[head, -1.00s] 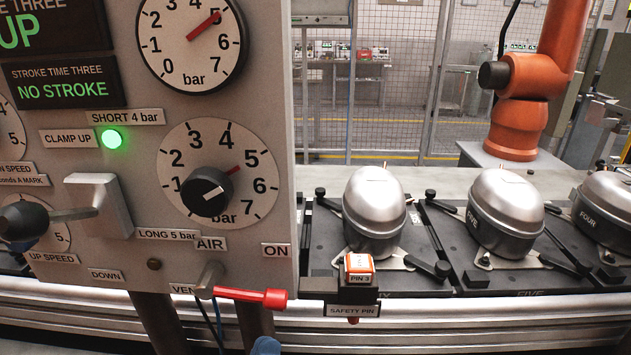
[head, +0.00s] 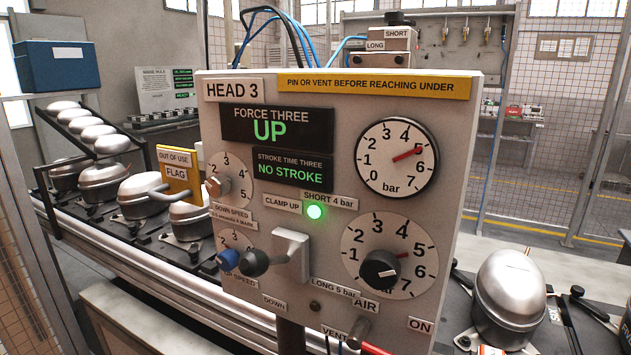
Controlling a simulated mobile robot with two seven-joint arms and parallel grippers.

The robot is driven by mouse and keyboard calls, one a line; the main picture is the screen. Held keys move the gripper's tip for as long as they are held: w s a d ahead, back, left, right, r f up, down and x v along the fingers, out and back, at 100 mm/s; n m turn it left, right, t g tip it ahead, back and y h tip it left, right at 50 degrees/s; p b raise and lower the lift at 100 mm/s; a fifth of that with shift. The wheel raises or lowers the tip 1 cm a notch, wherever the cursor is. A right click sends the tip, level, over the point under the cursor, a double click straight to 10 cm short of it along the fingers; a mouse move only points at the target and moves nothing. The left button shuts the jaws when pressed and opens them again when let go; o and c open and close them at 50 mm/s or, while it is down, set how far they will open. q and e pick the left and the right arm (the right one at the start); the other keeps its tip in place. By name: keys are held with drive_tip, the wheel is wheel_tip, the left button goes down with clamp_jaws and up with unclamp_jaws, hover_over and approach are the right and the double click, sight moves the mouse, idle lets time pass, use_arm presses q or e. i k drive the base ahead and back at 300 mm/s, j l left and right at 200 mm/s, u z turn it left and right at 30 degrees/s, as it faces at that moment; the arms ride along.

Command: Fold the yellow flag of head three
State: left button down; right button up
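The yellow flag (head: 180,186) of head three stands out from the left edge of the HEAD 3 panel (head: 460,130) in the head view. It is an upright plate with white labels reading OUT OF USE and FLAG. A grey rod shows in front of its lower left part; I cannot tell whether it belongs to the flag. The flag's joint to the panel is not clear. Neither of my grippers is in view.
The panel carries a black-knobbed lever (head: 252,263), a regulator knob (head: 380,269) and a red-handled valve (head: 374,350). Its displays read UP and NO STROKE. Silver compressors stand on pallets left, behind the flag (head: 103,182), and right (head: 510,288). A mesh fence post stands far left.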

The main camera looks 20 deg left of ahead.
sight(179, 168)
drive_tip(key=u, duration=1.35)
